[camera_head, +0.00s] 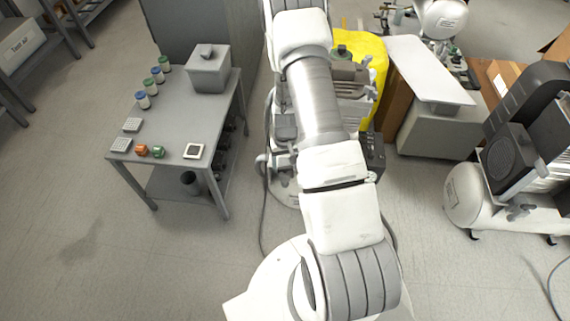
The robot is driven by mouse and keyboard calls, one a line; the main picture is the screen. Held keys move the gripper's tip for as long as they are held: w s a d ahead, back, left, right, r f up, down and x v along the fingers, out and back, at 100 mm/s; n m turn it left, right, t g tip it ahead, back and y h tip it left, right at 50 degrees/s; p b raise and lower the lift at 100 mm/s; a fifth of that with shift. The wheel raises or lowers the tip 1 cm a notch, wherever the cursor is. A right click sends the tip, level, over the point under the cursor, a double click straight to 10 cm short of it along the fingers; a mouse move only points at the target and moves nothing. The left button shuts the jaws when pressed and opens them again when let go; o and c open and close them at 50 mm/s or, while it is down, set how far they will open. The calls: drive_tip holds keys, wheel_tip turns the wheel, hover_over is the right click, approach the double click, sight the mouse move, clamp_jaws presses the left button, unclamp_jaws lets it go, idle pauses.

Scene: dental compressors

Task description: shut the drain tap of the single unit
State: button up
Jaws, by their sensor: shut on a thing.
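My white and grey arm runs up the middle of the view and hides much of what stands behind it. My gripper is not visible. A compressor (349,88) stands behind the arm, largely covered by it; parts of its grey machinery show on both sides. Its drain tap cannot be made out. Another compressor (464,196) with a white tank and black housing stands at the right, cut by the picture edge. A further white-tanked compressor (440,18) stands at the top right. I cannot tell from this view which is the single unit.
A grey table (178,118) at left holds small jars, trays and a grey box (208,70). A yellow thing (372,50) stands behind the middle compressor. A grey cabinet (430,135) and cardboard boxes (494,78) are at right. Floor at lower left is clear.

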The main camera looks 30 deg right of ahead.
sight(285, 167)
drive_tip(key=m, duration=0.3)
drive_tip(key=shift+m, duration=0.5)
drive_tip(key=o, duration=1.4)
drive_tip(key=shift+c, duration=0.2)
wheel_tip(285, 167, up, 18)
drive_tip(key=p, duration=0.5)
drive_tip(key=shift+f, duration=0.25)
